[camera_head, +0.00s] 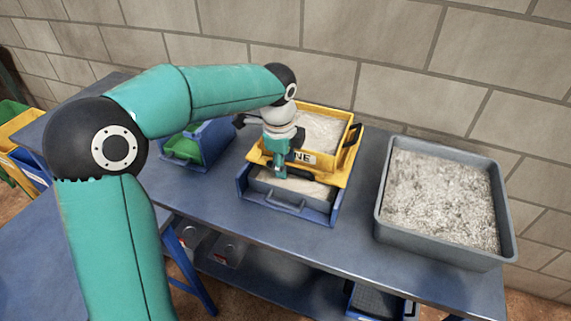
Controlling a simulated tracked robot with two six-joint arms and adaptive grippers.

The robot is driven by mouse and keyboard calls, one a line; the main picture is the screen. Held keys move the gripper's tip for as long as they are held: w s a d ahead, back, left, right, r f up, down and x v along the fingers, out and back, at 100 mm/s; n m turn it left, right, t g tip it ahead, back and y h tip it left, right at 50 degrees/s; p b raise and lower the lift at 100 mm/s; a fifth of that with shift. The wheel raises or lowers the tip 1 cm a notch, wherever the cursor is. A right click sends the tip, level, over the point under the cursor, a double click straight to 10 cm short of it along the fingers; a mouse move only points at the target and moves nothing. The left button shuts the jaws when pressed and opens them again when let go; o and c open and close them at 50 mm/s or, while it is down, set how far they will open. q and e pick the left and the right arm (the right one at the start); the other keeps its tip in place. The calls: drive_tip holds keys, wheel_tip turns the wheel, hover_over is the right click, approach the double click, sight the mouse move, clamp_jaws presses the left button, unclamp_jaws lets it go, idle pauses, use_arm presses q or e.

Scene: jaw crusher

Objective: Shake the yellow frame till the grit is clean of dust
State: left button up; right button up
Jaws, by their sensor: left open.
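The yellow frame (346,169) sits on top of a blue-grey tray (318,213) on the blue table. Pale material (318,132) shows inside the frame, and fine pale powder shows in the tray's front part below it. I cannot tell grit from dust in the frame at this size. My left gripper (279,170) points down at the frame's front edge, beside its label, with its jaws open. The gripper and wrist hide part of the frame's front left. My right gripper is not in view.
A large grey bin (384,222) of grey-white gravel stands on the right. A blue bin (213,150) with something green inside stands left of the frame. A brick wall closes off the back. Containers sit on the shelf below, and yellow and green crates stand far left.

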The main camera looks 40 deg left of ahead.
use_arm(q)
drive_tip(key=shift+f, duration=0.45)
clamp_jaws()
